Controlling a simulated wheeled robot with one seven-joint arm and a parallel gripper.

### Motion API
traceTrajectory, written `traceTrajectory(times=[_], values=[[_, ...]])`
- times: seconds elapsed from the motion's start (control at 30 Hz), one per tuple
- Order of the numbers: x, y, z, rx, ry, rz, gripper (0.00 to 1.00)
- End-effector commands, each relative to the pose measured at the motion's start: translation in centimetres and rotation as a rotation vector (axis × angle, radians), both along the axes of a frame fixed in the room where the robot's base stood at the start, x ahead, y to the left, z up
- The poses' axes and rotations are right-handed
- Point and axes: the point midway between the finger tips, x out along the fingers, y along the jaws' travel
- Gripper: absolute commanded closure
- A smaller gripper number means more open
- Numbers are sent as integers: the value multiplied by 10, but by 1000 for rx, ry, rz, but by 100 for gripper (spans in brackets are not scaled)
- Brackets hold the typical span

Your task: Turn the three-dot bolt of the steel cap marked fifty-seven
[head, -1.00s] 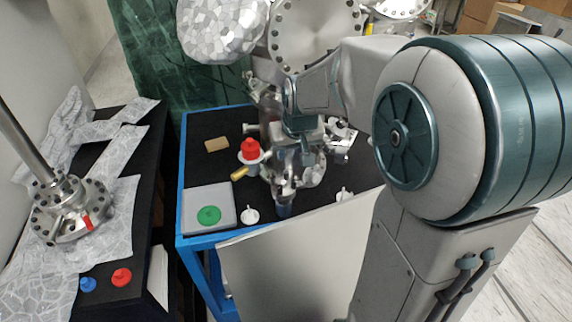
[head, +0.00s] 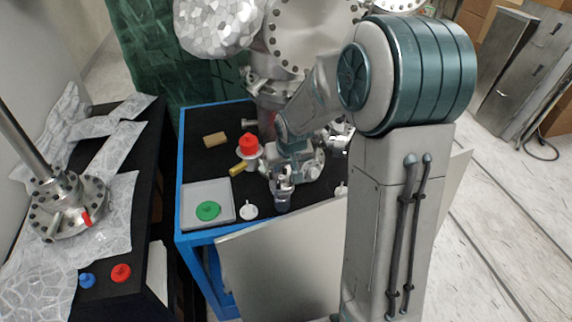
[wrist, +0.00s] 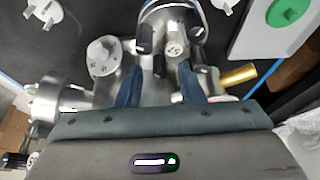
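A round steel cap (wrist: 174,46) with a mark that looks like 57 sits at the top of the wrist view, on a steel fitting. Several black bolts (wrist: 159,66) stand around it. Their dots are too small to read, so I cannot tell which has three. My gripper (wrist: 160,70) points at this cap; its two blue-grey fingers are apart, with one black bolt showing between their tips. I cannot tell whether either finger touches it. In the head view my gripper (head: 291,165) is low over the steel fitting on the table and hides part of it.
A second round steel cap (wrist: 104,55) is left of the fingers. A brass cylinder (wrist: 238,75) lies to the right. The blue-framed table (head: 183,160) also holds a grey tray (head: 190,200) with a green disc (head: 208,211), a red-topped part (head: 249,145) and white pieces (head: 249,211).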

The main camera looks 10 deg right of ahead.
Motion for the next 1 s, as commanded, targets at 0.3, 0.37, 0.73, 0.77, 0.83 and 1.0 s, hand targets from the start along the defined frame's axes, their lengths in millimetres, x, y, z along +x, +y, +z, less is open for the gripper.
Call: traceTrajectory(times=[0.3,0.37,0.73,0.77,0.83,1.0], values=[[0,0,0,0,0,0,100],[0,0,0,0,0,0,100],[0,1,-5,-2,-3,-77,100],[1,2,-5,-1,-5,-93,100],[1,2,-6,-1,-5,-135,100],[1,3,-7,-1,-5,-259,100]])
